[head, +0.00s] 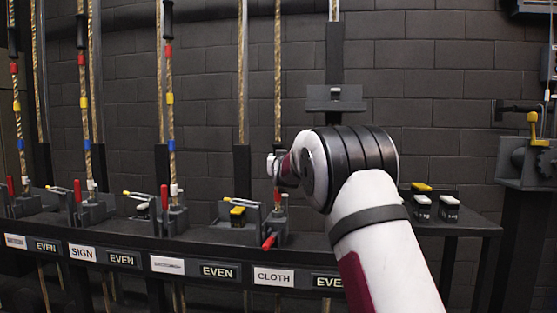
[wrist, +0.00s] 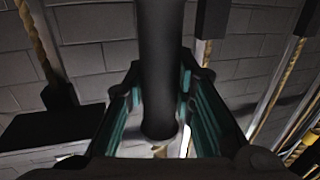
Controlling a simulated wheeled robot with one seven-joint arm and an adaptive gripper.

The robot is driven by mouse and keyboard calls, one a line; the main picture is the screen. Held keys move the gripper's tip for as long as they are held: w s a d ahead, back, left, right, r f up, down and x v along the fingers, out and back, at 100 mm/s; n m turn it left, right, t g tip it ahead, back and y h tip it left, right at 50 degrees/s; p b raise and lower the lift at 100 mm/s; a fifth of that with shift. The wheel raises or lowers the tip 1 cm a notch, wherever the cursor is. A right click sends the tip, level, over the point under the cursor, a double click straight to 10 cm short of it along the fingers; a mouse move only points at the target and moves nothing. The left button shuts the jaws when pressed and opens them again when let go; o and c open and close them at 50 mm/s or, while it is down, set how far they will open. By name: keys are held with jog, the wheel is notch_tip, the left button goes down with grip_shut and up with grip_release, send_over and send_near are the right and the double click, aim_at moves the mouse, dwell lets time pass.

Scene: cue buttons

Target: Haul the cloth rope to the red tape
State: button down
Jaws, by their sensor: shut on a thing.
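The cloth rope (head: 277,75) is a tan rope running straight down above the CLOTH label (head: 273,277). My gripper (head: 279,168) is at this rope, low above the rail, and partly hidden by my arm. In the wrist view my gripper (wrist: 158,100) has its teal-lined fingers on both sides of a thick black sleeve (wrist: 160,50), shut on it. The red lever (head: 268,240) at the CLOTH station is tipped down towards the front. A small red patch shows just below my gripper; I cannot tell whether it is the red tape.
Other ropes with red, yellow and blue tapes (head: 170,98) hang at the left, their red levers (head: 164,197) upright. The black rail (head: 130,240) carries SIGN and EVEN labels. White-and-black blocks (head: 449,207) lie at the right. A brick wall (head: 430,90) stands behind.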

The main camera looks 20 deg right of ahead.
jog(key=c, duration=1.3)
grip_release()
jog(key=v, duration=1.2)
